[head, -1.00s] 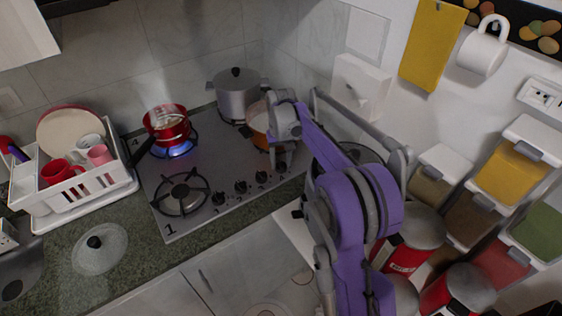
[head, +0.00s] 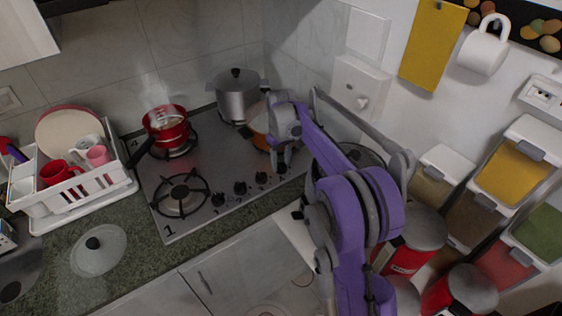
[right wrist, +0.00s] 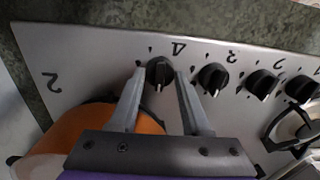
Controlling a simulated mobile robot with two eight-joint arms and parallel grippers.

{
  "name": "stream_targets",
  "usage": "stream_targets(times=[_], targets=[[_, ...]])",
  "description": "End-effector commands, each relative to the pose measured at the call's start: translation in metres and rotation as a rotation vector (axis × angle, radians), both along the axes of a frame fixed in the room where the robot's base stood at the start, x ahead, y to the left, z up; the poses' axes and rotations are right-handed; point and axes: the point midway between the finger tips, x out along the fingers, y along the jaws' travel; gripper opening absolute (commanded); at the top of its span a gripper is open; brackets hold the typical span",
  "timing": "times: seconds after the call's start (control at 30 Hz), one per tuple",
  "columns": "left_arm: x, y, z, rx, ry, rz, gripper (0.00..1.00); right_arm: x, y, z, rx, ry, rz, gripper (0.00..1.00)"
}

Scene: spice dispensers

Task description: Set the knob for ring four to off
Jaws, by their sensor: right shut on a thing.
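The steel hob (head: 215,150) has a row of black knobs along its front edge. The ring four knob (right wrist: 159,74) is beside an upside-down "4" in the right wrist view. My right gripper (right wrist: 160,78) is shut on that knob, one finger on each side. In the head view, my right gripper (head: 281,166) reaches down to the right end of the knob row and partly hides it. Ring four is at the back left under a red pot (head: 166,128), and no flame shows there. My left gripper is not in view.
More knobs, including the ring three knob (right wrist: 213,76), sit close beside the gripped one. A steel pot (head: 238,98) stands at the back. An orange pot (right wrist: 62,140) is close under my right gripper. A dish rack (head: 80,185) stands left of the hob.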

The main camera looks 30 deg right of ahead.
Motion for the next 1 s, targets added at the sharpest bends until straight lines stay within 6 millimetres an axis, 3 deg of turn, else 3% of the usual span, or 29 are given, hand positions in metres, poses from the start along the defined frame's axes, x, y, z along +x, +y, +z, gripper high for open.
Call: stream_targets(times=[0.2,0.23,0.37,0.73,0.87,1.0], targets=[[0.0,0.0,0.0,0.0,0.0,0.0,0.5,0.0,0.0,0.0,0.0,0.0,0.001,0.0],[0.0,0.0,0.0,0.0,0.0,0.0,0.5,0.0,0.0,0.0,0.0,0.0,0.001,0.53],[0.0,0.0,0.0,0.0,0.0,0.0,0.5,0.0,0.0,0.0,0.0,0.0,0.0,0.76],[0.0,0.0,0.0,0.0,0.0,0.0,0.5,0.0,0.0,0.004,0.0,0.0,-0.001,0.78],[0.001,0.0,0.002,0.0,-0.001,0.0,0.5,0.0,0.0,0.021,0.0,0.0,-0.001,0.78],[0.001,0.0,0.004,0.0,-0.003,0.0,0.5,0.0,0.0,0.05,0.0,0.0,-0.001,0.78]])
